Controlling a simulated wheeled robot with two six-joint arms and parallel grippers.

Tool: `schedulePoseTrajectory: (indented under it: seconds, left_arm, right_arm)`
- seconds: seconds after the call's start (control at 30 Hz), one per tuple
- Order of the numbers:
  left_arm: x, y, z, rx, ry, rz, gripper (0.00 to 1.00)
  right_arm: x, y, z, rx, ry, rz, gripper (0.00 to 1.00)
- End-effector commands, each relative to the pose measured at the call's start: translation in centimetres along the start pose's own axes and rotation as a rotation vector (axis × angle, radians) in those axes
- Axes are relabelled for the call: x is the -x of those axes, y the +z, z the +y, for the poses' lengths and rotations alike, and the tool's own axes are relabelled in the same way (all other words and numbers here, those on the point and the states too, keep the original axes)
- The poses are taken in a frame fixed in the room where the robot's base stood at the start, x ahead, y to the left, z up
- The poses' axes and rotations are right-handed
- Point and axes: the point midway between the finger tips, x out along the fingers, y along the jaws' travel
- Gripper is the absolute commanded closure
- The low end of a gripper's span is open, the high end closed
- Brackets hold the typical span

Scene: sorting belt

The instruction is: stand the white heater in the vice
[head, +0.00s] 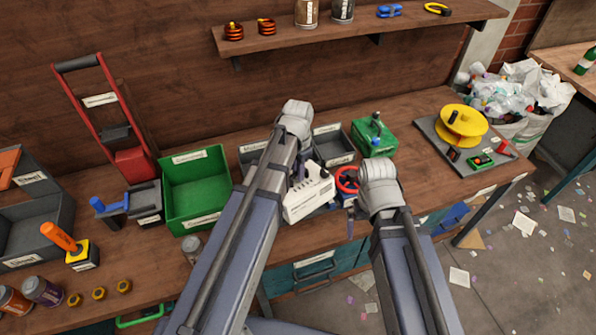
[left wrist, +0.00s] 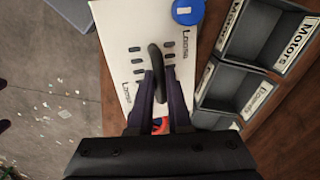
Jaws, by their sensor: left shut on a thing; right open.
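The white heater (head: 308,199) is in front of the grey bins in the head view, tilted, with dark slots on its side. In the left wrist view the white heater (left wrist: 125,55) lies beneath my left gripper (left wrist: 158,85), whose fingers are shut on its dark handle (left wrist: 156,62). In the head view my left gripper (head: 298,168) is mostly hidden by its arm.
A green bin (head: 196,190) stands left on the bench, and grey bins (head: 330,143) stand behind the heater. A grey mat (head: 437,132) with a yellow spool (head: 462,126) is at right.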

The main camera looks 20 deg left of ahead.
Motion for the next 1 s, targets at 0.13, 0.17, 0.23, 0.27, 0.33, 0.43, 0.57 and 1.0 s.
schedulePoseTrajectory:
  seconds: [0.13, 0.17, 0.23, 0.27, 0.33, 0.43, 0.57, 1.0]
  left_arm:
    - [1.3, 0.0, 0.0, -0.023, 0.0, 0.0, 1.0]
    - [1.6, 0.0, 0.0, -0.031, 0.0, 0.0, 1.0]
    - [2.2, 0.0, 0.0, -0.05, 0.0, 0.0, 1.0]
    - [2.5, 0.0, 0.0, -0.059, 0.0, -0.001, 1.0]
    - [3.2, 0.0, 0.0, -0.081, 0.0, -0.001, 1.0]
    - [4.4, 0.0, 0.0, -0.115, 0.0, -0.001, 1.0]
    - [6.2, 0.0, 0.0, -0.164, 0.0, -0.001, 1.0]
    - [10.2, 0.0, 0.0, -0.311, -0.001, -0.002, 1.0]
  right_arm:
    - [1.3, 0.1, 0.1, -0.001, 0.0, 0.0, 0.0]
    - [1.6, 0.1, 0.1, -0.001, 0.0, 0.0, 0.0]
    - [2.2, 0.1, 0.2, -0.002, 0.0, 0.0, 0.0]
    - [2.5, 0.2, 0.2, -0.003, 0.0, 0.0, 0.0]
    - [3.2, 0.2, 0.3, -0.004, -0.001, 0.0, 0.0]
    - [4.4, 0.3, 0.4, -0.005, -0.001, 0.0, 0.0]
    - [6.1, 0.4, 0.6, -0.007, -0.001, 0.0, 0.0]
    - [10.1, 0.6, 0.9, -0.012, -0.003, 0.0, 0.0]
